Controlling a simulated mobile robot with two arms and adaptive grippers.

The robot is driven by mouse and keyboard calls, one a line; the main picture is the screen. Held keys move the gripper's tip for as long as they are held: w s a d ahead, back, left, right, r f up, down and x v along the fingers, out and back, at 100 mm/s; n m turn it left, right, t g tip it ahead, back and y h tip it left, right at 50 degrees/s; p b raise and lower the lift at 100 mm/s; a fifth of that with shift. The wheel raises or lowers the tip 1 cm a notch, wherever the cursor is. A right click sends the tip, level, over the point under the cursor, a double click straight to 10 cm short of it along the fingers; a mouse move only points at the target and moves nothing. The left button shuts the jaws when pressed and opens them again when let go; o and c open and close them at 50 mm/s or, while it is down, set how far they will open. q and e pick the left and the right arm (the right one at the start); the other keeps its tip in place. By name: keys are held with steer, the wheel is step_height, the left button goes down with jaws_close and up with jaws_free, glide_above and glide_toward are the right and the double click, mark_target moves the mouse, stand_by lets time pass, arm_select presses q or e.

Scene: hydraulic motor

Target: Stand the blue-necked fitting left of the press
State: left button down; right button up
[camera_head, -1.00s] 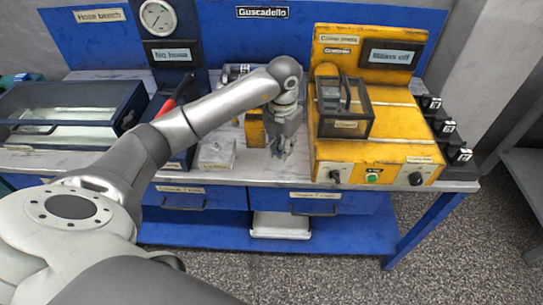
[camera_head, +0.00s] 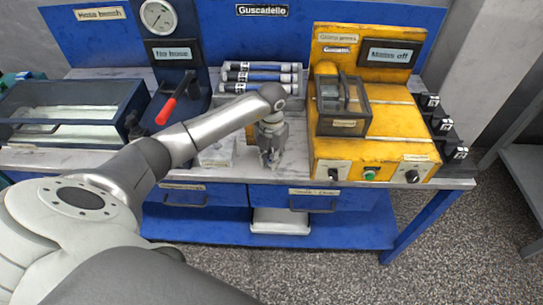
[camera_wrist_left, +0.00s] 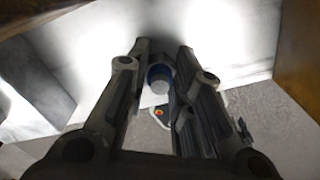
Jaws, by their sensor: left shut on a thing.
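My left gripper (camera_head: 270,160) points down over the bench top, just left of the yellow press (camera_head: 372,152). In the left wrist view the gripper (camera_wrist_left: 160,85) is shut on the blue-necked fitting (camera_wrist_left: 159,73), whose blue band and pale round end show between the fingers. The fingers hide most of the fitting in the head view. I cannot tell whether its lower end touches the bench top. My right gripper is not in view.
A pale block (camera_head: 216,153) stands left of the gripper. Behind are racked hoses (camera_head: 260,78) and a red-handled lever (camera_head: 167,110). A blue-framed glass-lidded tank (camera_head: 65,112) is at far left. Bare bench (camera_head: 292,160) lies between gripper and press.

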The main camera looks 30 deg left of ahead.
mark_target(271, 156)
arm_select(q)
steer(key=c, duration=1.3)
jaws_free()
steer(key=shift+f, duration=0.1)
steer(key=shift+o, duration=0.2)
step_height(271, 156, up, 12)
steer(key=b, duration=0.2)
steer(key=shift+r, duration=0.2)
